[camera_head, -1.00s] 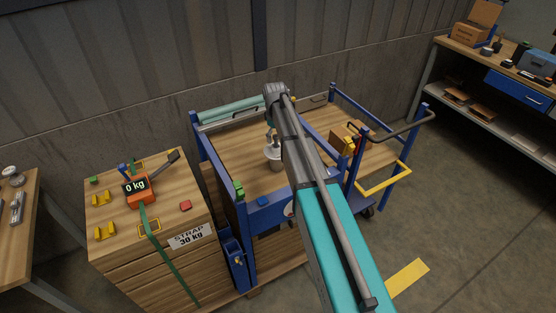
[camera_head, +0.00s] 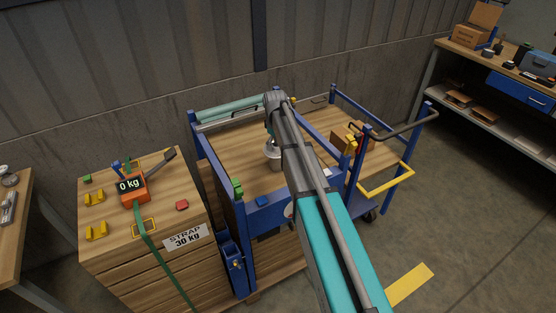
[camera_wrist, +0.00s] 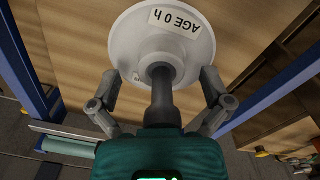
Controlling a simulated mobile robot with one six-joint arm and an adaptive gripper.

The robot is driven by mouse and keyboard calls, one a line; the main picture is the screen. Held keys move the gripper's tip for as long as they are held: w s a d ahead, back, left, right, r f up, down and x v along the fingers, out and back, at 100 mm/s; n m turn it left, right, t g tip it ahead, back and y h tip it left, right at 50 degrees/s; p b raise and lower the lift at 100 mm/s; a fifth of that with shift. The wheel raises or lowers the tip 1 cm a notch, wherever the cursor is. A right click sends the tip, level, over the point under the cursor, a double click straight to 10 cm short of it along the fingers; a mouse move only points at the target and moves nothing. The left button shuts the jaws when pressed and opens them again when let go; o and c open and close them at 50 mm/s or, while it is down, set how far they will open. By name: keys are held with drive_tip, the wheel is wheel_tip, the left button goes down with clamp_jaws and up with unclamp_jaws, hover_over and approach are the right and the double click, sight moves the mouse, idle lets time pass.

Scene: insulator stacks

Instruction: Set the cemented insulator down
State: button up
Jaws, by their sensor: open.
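The insulator (camera_head: 273,161) is a pale disc piece with a grey upper part, over the wooden deck (camera_head: 235,165) of the blue-framed cart. In the wrist view its white disc (camera_wrist: 135,42) carries a label reading "AGE 0 h", upside down, and a dark grey stem (camera_wrist: 160,95) points toward my gripper. My gripper (camera_wrist: 160,76) is open, with one finger on each side of the stem and visible gaps between. The fingertips reach near the disc's edge. The disc's underside is hidden, so I cannot tell whether it touches the deck.
Blue rails and posts (camera_head: 206,165) edge the deck, with a teal roll (camera_head: 230,107) along the back left. Bare deck lies left of the insulator.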

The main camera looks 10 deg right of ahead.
drive_tip(key=shift+c, duration=0.3)
clamp_jaws()
idle(0.4)
drive_tip(key=shift+r, duration=0.15)
wheel_tip(320, 180, up, 3)
drive_tip(key=p, duration=0.3)
drive_tip(key=shift+r, duration=0.1)
drive_tip(key=s+r+p, duration=0.9)
drive_tip(key=s+p, duration=0.1)
drive_tip(key=s, duration=0.4)
drive_tip(key=shift+r, duration=0.25)
idle(0.5)
